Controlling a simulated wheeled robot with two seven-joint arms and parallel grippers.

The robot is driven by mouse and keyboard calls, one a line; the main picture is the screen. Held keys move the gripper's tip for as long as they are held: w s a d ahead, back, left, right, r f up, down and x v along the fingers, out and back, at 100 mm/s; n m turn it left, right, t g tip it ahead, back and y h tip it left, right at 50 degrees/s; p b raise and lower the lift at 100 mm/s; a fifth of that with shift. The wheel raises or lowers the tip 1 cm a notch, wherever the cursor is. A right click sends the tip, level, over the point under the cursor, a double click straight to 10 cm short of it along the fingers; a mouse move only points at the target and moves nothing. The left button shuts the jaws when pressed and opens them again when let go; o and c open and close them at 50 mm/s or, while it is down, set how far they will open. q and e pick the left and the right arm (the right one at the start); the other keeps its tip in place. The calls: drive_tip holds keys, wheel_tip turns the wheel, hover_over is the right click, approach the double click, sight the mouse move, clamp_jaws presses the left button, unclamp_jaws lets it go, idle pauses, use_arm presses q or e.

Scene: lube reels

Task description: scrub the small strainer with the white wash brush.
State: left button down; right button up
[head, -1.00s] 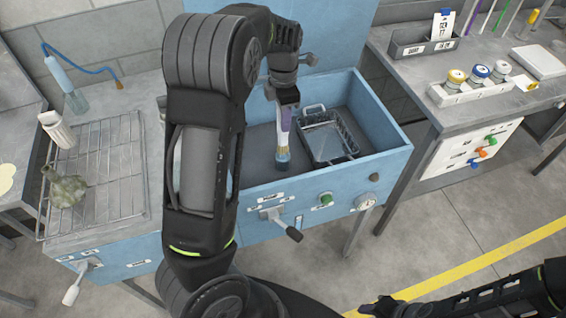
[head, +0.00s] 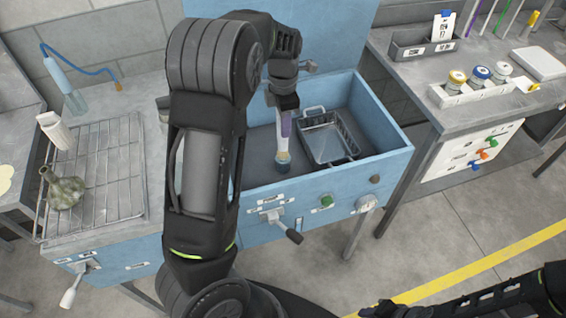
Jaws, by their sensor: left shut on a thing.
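My left gripper (head: 285,103) is shut on the white wash brush (head: 282,146) and points down into the blue wash basin. The brush is roughly upright, with a purple patch near the gripper and a dark lower end close to the basin floor. Right of the brush lies a rectangular wire basket with a metallic inside (head: 322,142), apart from it. No thing in view is clearly the small strainer; it may be this basket or be hidden behind my left arm. My right arm shows at the bottom right; its fingers (head: 383,308) are dark and unclear.
The blue basin (head: 389,162) has raised walls and a front lever (head: 284,228). A wire rack (head: 110,175) at left holds an olive-green vessel (head: 66,190) and a white bottle (head: 55,130). The right bench holds several lidded jars (head: 480,76).

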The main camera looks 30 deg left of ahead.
use_arm(q)
drive_tip(key=shift+f, duration=0.45)
drive_tip(key=shift+s+a+r, duration=0.15)
drive_tip(key=shift+s+a, duration=0.35)
drive_tip(key=shift+s, duration=0.15)
drive_tip(key=w+d+p, duration=0.1)
drive_tip(key=w+d, duration=0.1)
drive_tip(key=shift+w+d, duration=0.1)
drive_tip(key=shift+w, duration=0.25)
